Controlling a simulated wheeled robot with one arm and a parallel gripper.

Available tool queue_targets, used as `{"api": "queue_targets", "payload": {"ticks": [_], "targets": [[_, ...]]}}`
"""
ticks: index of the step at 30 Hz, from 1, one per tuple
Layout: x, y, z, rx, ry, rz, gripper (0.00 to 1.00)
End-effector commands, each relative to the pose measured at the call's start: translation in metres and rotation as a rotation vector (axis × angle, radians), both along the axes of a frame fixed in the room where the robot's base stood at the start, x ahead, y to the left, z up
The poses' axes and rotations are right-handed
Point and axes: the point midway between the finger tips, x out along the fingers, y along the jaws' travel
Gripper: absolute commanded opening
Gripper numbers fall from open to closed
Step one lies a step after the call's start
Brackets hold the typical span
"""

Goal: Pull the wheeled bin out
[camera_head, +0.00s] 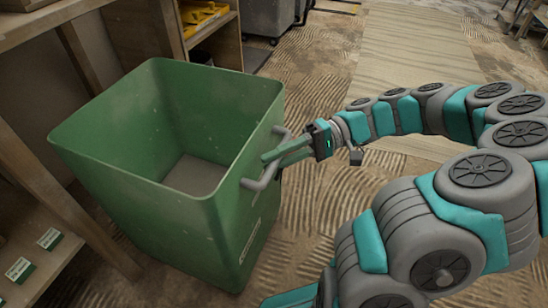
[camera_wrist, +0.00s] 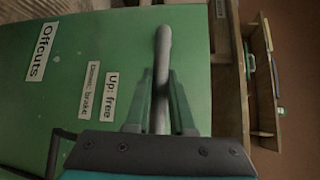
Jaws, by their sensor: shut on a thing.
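The green bin (camera_head: 110,140) stands upright at the left of the head view, open at the top and with a grey bottom. A grey bar handle (camera_head: 250,184) sticks out from its right side. My gripper (camera_head: 276,160) is at that side, its fingers shut around the handle. In the wrist view my gripper (camera_wrist: 160,105) closes on the grey handle (camera_wrist: 163,50) against the green bin face (camera_wrist: 95,60). Labels there read "Offcuts", "Up: free" and "Down: brake". The bin's wheels and any brake lever are hidden.
Wooden shelving (camera_head: 30,190) stands close along the bin's left, with small green boxes (camera_head: 48,238) on a low shelf. A wooden shelf (camera_head: 215,25) with yellow items and a grey wheeled container (camera_head: 268,18) are behind.

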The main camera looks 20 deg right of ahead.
Motion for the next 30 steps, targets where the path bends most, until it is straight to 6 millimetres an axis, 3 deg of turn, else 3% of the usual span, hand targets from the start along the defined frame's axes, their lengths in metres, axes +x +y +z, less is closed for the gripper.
{"api": "queue_targets", "payload": {"ticks": [8, 9, 16, 30], "targets": [[-0.002, -0.002, -0.003, -0.008, 0.002, 0.005, 0.00], [-0.002, -0.002, -0.003, -0.007, 0.002, 0.004, 0.27], [-0.001, -0.001, -0.002, -0.005, 0.001, 0.003, 0.52], [0.002, -0.011, 0.001, -0.004, -0.001, -0.002, 0.52]]}}
